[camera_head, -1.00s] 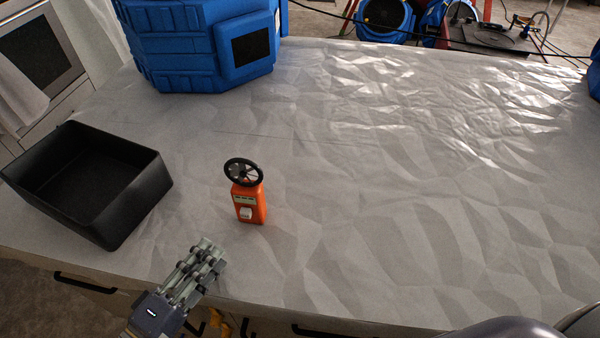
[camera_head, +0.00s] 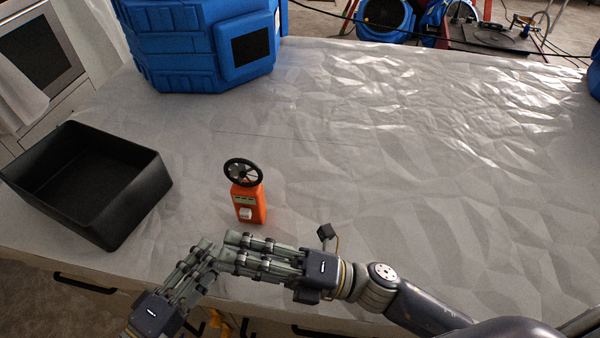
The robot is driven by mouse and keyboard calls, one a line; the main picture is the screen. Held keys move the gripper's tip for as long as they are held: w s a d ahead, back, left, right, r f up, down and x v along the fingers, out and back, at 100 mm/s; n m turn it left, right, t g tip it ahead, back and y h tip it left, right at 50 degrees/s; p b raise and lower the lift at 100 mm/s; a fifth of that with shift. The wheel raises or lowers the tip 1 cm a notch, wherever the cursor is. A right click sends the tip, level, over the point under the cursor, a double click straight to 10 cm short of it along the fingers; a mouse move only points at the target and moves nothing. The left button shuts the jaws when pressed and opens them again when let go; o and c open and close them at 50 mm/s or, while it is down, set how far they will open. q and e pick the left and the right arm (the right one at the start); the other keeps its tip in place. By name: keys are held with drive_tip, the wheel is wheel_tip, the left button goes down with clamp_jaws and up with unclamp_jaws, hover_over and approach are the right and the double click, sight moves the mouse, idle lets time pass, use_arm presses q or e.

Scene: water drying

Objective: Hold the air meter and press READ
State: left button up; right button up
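The air meter (camera_head: 249,203) is an orange handheld device with a black round fan head on top. It stands upright on the covered table, left of the middle. A small display and a pale button patch (camera_head: 246,213) show on its front; lettering is too small to read. My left gripper (camera_head: 207,256) is in front of it, a little to the left. My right gripper (camera_head: 229,248) reaches in from the right, just in front of the meter. The two sets of fingertips meet or overlap in the picture. Neither holds the meter; finger opening is unclear.
An empty black open bin (camera_head: 140,205) stands on the left. A large blue machine (camera_head: 200,45) stands at the back left. The crumpled grey sheet (camera_head: 420,160) is clear to the right. Blue fans (camera_head: 385,18) are beyond the table.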

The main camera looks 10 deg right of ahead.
drive_tip(key=w+d+n+g+h, duration=0.1)
drive_tip(key=w+d+n+h, duration=0.1)
drive_tip(key=w+d+n, duration=0.65)
drive_tip(key=n+h, duration=0.2)
drive_tip(key=n, duration=0.5)
approach(225, 166)
drive_tip(key=shift+t, duration=0.3)
drive_tip(key=x, duration=0.4)
drive_tip(key=f+x, duration=0.1)
drive_tip(key=x, duration=0.2)
drive_tip(key=shift+w+f, duration=0.1)
drive_tip(key=shift+w, duration=0.15)
clamp_jaws()
use_arm(q)
clamp_jaws()
